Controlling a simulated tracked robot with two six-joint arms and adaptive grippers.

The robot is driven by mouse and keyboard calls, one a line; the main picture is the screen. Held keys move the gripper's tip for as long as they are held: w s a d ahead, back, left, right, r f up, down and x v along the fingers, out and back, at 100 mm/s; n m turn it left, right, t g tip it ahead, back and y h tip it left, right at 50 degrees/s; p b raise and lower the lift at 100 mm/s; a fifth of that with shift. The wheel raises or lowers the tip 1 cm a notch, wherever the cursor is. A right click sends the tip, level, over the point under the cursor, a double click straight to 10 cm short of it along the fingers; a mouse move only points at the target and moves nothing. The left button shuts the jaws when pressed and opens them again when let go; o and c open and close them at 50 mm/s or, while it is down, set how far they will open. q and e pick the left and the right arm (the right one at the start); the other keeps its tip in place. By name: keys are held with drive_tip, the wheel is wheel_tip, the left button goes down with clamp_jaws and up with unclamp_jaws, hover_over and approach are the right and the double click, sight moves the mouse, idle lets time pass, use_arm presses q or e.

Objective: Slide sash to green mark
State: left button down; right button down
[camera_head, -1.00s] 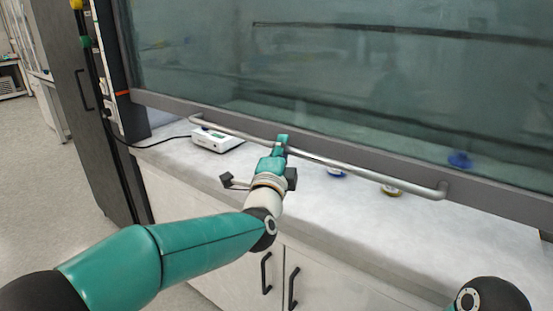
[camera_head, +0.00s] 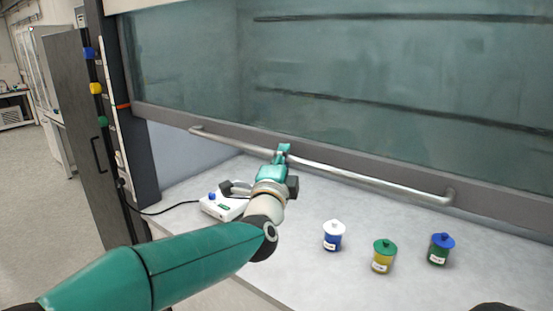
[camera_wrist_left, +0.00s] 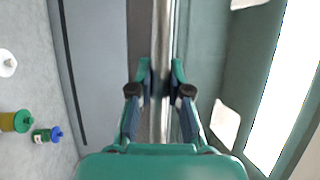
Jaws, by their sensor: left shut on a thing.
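The sash (camera_head: 340,80) is a tinted glass pane with a grey lower frame and a long metal handle bar (camera_head: 370,181). My left gripper (camera_head: 283,150) is shut on the handle bar. In the left wrist view its fingers (camera_wrist_left: 160,85) sit on both sides of the bar (camera_wrist_left: 163,60). The green mark (camera_head: 103,122) is on the dark post at the left, below a yellow mark (camera_head: 95,88) and a blue mark (camera_head: 89,53). An orange strip (camera_head: 122,105) shows near the sash's lower left corner.
The bench (camera_head: 300,275) below the sash holds a white device (camera_head: 222,206) with a cable, a white-capped blue jar (camera_head: 333,236), a green-capped yellow jar (camera_head: 383,256) and a blue-capped green jar (camera_head: 440,249). Open space lies between sash and bench.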

use_arm(q)
drive_tip(key=shift+d+r, duration=0.15)
drive_tip(key=shift+r, duration=0.05)
drive_tip(key=c, duration=1.1)
unclamp_jaws()
drive_tip(key=v, duration=1.2)
drive_tip(key=shift+f, duration=0.2)
drive_tip(key=shift+w, duration=0.1)
